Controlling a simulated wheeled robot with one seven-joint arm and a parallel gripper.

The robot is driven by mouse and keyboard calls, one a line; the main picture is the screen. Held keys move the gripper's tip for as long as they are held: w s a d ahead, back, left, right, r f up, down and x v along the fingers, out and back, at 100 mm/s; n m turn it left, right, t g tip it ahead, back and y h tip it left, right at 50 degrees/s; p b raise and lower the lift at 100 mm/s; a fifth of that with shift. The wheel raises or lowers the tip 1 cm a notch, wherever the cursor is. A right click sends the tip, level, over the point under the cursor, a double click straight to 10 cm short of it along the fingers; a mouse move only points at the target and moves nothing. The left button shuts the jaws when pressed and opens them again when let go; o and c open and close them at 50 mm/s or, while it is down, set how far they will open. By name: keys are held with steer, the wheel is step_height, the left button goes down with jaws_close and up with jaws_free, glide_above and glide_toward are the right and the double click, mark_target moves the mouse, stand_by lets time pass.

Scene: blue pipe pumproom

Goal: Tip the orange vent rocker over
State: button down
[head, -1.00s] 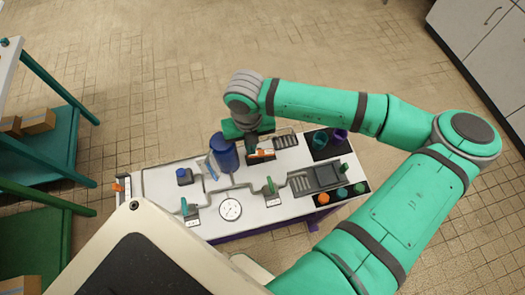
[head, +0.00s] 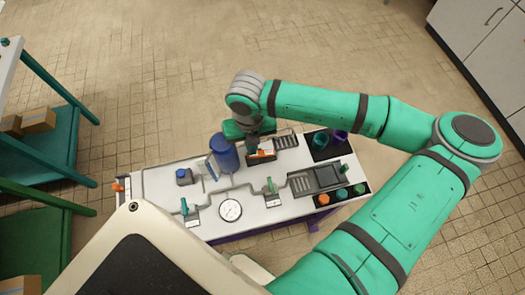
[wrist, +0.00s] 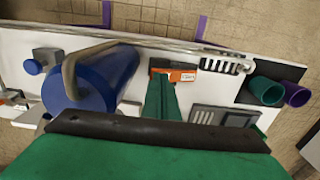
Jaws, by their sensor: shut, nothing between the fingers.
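The orange vent rocker (head: 262,154) sits on the white panel bench, just right of the large blue cylinder. It also shows in the wrist view (wrist: 183,75), in a dark housing with a small white label. My gripper (head: 253,148) is shut and empty, pointing down at the rocker. In the wrist view its green fingers (wrist: 160,80) end at the left part of the rocker and cover some of it. I cannot tell whether the tips touch it.
The blue cylinder (head: 224,154) with a grey pipe handle stands close left of my gripper. Teal and purple cups (wrist: 266,90) stand on a dark mat at the right. Green-handled valves and a round gauge (head: 230,210) lie along the bench's near side.

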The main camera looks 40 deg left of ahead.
steer(key=shift+d+f, duration=0.1)
steer(key=shift+s+a+f, duration=0.3)
steer(key=shift+s+f, duration=0.05)
steer(key=shift+f, duration=0.2)
steer(key=shift+w+d+f, duration=0.15)
steer(key=shift+f, duration=0.45)
step_height(320, 180, up, 8)
steer(key=shift+r, duration=0.25)
stand_by(0.9)
stand_by(0.5)
